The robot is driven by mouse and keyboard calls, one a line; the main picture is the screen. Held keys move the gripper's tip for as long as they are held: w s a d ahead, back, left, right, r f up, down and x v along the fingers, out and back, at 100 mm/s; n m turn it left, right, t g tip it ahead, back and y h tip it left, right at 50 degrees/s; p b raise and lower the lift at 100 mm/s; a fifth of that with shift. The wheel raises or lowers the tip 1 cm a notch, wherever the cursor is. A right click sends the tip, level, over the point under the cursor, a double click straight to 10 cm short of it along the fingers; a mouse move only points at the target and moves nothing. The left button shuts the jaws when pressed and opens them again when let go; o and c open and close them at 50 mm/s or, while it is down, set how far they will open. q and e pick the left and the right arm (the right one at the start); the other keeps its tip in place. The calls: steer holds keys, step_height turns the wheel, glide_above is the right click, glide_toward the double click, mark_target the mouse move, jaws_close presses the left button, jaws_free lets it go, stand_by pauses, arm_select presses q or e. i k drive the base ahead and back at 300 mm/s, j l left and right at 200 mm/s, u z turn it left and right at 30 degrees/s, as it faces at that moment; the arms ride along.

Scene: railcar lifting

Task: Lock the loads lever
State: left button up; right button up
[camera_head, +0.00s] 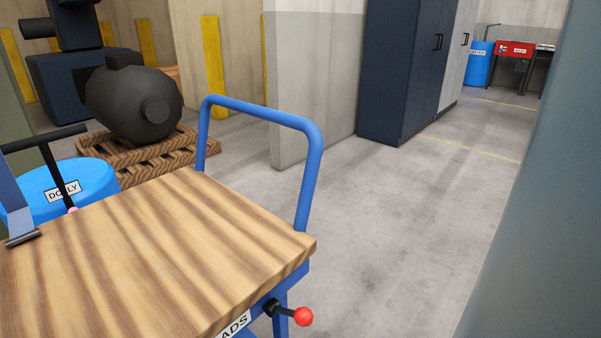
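The loads lever (287,311) is a short black rod with a red ball knob (303,317) at its end. It sticks out to the right, tilted slightly down, from a blue leg of the cart at the bottom of the view. A white label ending in "ADS" (235,325) is beside it, cut off by the frame edge. The cart has a striped wooden top (150,245) and a blue tube handle (262,115). Neither of my grippers shows, and nothing touches the lever.
A blue drum-like dolly (95,180) with a black T-handle stands left of the cart. A dark tank (135,103) rests on a pallet (130,160) behind. Dark cabinets (400,70) stand at the back. A grey surface (545,190) blocks the right. Floor between is clear.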

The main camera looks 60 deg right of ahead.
mark_target(303, 317)
steer(key=z, duration=1.7)
steer(key=k+j+z, duration=0.65)
steer(key=k+z, duration=0.3)
steer(key=k, duration=0.1)
